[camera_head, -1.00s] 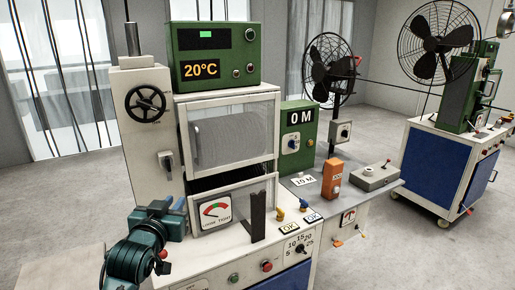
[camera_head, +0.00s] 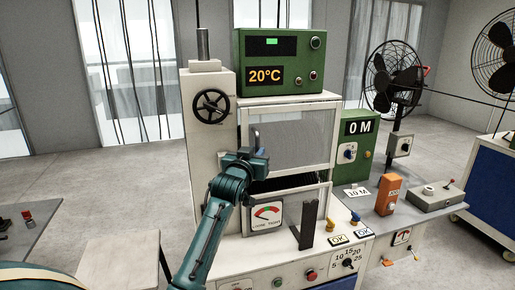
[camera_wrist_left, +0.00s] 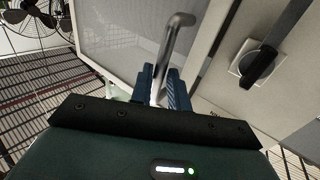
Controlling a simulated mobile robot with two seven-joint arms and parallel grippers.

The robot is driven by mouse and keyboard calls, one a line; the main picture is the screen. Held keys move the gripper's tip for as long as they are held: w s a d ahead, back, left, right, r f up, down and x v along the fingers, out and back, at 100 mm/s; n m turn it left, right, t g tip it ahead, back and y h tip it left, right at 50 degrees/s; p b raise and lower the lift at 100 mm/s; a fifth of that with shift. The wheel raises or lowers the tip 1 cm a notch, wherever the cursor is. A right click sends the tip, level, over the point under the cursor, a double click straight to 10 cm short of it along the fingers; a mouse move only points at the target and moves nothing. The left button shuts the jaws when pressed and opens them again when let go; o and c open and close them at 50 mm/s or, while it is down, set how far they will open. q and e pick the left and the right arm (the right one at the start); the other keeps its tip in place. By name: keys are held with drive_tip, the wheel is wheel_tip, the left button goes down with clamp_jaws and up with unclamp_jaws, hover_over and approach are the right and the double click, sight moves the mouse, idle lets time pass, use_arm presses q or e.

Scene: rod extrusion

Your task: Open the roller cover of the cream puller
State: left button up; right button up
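The cream puller (camera_head: 208,130) stands in the middle of the head view. A grey bar handle (camera_wrist_left: 178,35) on the cover's left side shows in the left wrist view. My left gripper (camera_head: 260,145) is at this handle. In the left wrist view its blue fingers (camera_wrist_left: 162,90) lie on either side of the bar; I cannot tell whether they grip it. The gripper partly hides the handle in the head view. My right gripper is not in view.
A black switch (camera_wrist_left: 260,65) sits beside the handle. The green 20°C box (camera_head: 282,62) stands on top of the puller. A lower panel with a gauge (camera_head: 267,214) and a dark upright plate (camera_head: 308,225) are below the cover. A grey table (camera_head: 30,230) stands at left.

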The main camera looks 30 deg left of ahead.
use_arm(q)
drive_tip(key=shift+x, duration=1.1)
drive_tip(key=shift+c, duration=0.3)
clamp_jaws()
